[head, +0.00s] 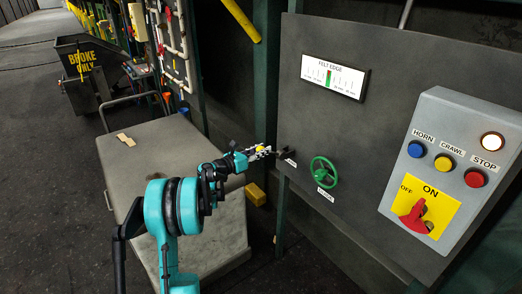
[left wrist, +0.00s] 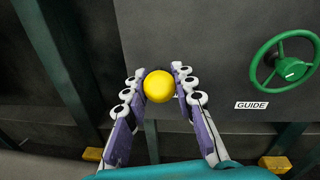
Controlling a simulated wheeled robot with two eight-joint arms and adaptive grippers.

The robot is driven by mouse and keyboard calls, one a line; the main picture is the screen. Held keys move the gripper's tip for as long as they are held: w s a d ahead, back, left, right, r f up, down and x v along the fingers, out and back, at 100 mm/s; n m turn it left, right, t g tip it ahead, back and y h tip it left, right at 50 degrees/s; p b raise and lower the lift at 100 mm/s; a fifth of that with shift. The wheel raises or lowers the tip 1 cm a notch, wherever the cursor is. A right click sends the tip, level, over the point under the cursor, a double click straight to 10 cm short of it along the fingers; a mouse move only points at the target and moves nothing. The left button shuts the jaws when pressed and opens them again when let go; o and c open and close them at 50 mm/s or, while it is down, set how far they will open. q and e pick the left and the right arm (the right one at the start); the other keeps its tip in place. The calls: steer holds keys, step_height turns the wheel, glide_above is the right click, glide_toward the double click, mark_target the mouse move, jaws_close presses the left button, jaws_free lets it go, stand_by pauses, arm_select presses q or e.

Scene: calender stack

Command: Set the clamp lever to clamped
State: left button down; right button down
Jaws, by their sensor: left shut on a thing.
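The clamp lever appears to be the lever with a yellow ball knob (left wrist: 159,86) on the grey panel; its black mount (head: 287,156) shows in the head view beside a small white label I cannot read clearly. My left gripper (head: 262,151) reaches the panel from the left and is shut on the yellow knob. In the left wrist view the two fingers (left wrist: 159,78) stand on either side of the knob. The lever's shaft is mostly hidden behind the knob and fingers. My right gripper is not in view.
A green handwheel (head: 324,172) labelled GUIDE sits just right of the lever. A control box (head: 455,170) with coloured buttons and a red switch (head: 417,217) is further right. A felt edge gauge (head: 334,76) is above. A grey table (head: 165,140) stands left.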

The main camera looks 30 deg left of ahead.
arm_select(q)
steer(key=w+r+g+p, duration=0.1)
steer(key=p, duration=0.1)
steer(key=w+d+r+g+y+p, duration=0.1)
steer(key=r+p, duration=0.1)
steer(key=p, duration=0.1)
steer(key=w+r+g+p, duration=0.1)
steer(key=g+p, duration=0.1)
steer(key=p, duration=0.1)
steer(key=shift+w+d+r, duration=0.25)
steer(key=shift+r, duration=0.05)
steer(key=w+d+r+g+y+p, duration=0.1)
steer(key=w+d+g+y+p, duration=0.1)
steer(key=w+g+p, duration=0.4)
steer(key=shift+w+d+m+g+y+p, duration=0.3)
steer(key=shift+m+g+y+p, duration=0.1)
steer(key=shift+p, duration=1.2)
steer(key=shift+r, duration=0.1)
steer(key=c, duration=1.3)
jaws_free()
steer(key=shift+o, duration=0.5)
